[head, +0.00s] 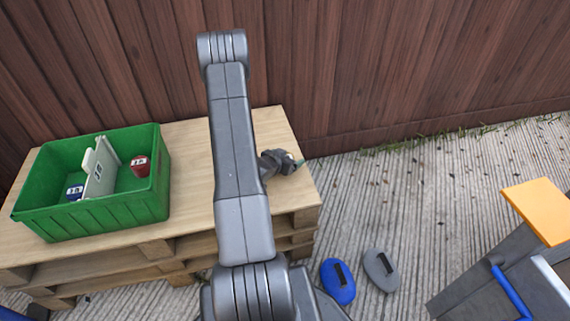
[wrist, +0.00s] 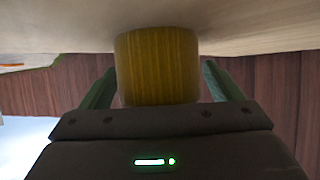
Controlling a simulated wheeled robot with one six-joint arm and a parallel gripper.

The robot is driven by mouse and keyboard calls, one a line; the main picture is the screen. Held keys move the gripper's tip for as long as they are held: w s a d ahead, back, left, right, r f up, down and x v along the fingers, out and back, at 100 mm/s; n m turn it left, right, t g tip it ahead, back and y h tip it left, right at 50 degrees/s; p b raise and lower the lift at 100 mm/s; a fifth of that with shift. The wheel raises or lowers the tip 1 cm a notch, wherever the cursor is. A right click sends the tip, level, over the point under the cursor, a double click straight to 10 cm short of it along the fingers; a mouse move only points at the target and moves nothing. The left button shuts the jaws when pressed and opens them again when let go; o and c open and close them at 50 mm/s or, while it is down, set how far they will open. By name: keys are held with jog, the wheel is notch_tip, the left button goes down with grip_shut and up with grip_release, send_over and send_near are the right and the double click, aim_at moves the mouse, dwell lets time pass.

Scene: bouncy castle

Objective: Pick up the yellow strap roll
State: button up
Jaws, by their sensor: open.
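The yellow strap roll (wrist: 158,66) shows large in the wrist view, standing against the pale wooden surface. My gripper (wrist: 155,85) is open, with one green finger on each side of the roll. A gap shows between the roll and each finger, and the roll is not clasped. In the head view my gripper (head: 298,163) is low over the right part of the pallet top (head: 190,150). The yellow roll cannot be made out there; my arm and gripper block that part of the pallet.
A green crate (head: 105,218) stands on the pallet's left, with a white divider (head: 101,168), a red roll (head: 141,165) and a blue roll (head: 74,192) inside. A wooden fence (head: 350,60) rises behind. Blue (head: 337,281) and grey (head: 380,270) objects lie on the ground at right.

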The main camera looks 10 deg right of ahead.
aim_at(287, 155)
jog(key=shift+c, duration=0.3)
jog(key=c, duration=1.1)
jog(key=shift+r, duration=0.1)
notch_tip(287, 155, up, 10)
jog(key=p, duration=0.3)
jog(key=shift+a, duration=0.1)
jog(key=s+a+r+n+t+y+p, duration=0.15)
jog(key=a+r+n+y, duration=0.3)
jog(key=a, duration=0.45)
jog(key=s+a+r+n+t+y, duration=0.2)
jog(key=a+r+n+y, duration=0.3)
jog(key=a, duration=0.4)
jog(key=shift+m+h, duration=0.45)
jog(key=shift+h, duration=0.1)
jog(key=r+p, duration=0.3)
jog(key=p, duration=0.4)
jog(key=s+r+p, duration=0.1)
jog(key=r+p, duration=0.3)
jog(key=p, duration=0.3)
jog(key=s+r+p, duration=0.1)
jog(key=r+p, duration=0.3)
jog(key=p, duration=0.3)
jog(key=shift+s+d+r, duration=0.25)
